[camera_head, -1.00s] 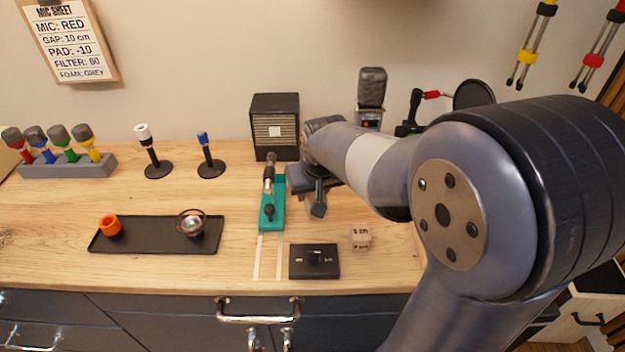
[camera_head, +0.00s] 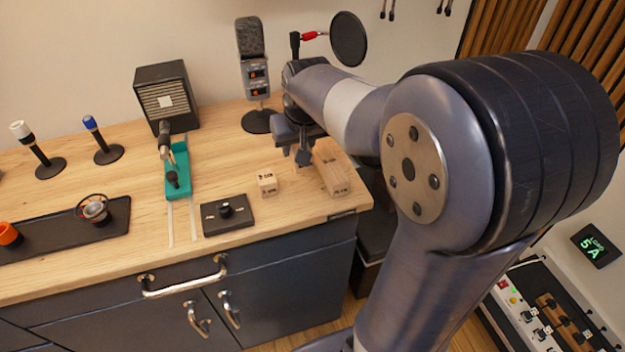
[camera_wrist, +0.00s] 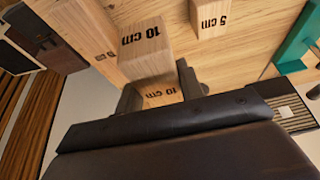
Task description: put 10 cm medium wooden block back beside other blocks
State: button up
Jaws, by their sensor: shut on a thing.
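The medium wooden block (camera_wrist: 147,57), marked "10 cm" on two faces, is between the fingers of my gripper (camera_wrist: 158,93) in the wrist view. My gripper (camera_head: 303,157) is shut on it, low over the right part of the counter. In the head view the held block is hard to make out behind the gripper. A small "5 cm" block (camera_head: 267,183) stands to the left of the gripper; it also shows in the wrist view (camera_wrist: 208,18). A longer wooden block (camera_head: 333,172) lies just right of the gripper. I cannot tell whether the held block touches the counter.
A black switch box (camera_head: 227,215) and a teal cradle (camera_head: 178,178) lie farther left. A microphone on a stand (camera_head: 254,75) and a speaker box (camera_head: 167,97) stand at the back. The counter's right edge is close beyond the long block.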

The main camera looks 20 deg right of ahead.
aim_at(297, 177)
notch_tip(297, 177, down, 8)
jog(key=shift+a+r, duration=0.1)
jog(key=shift+r, duration=0.05)
dwell(0.3)
jog(key=o, duration=1.1)
jog(key=shift+r, duration=0.15)
jog(key=v, duration=1.1)
jog(key=shift+s+r, duration=0.1)
jog(key=shift+r, duration=0.25)
jog(key=shift+f, duration=0.1)
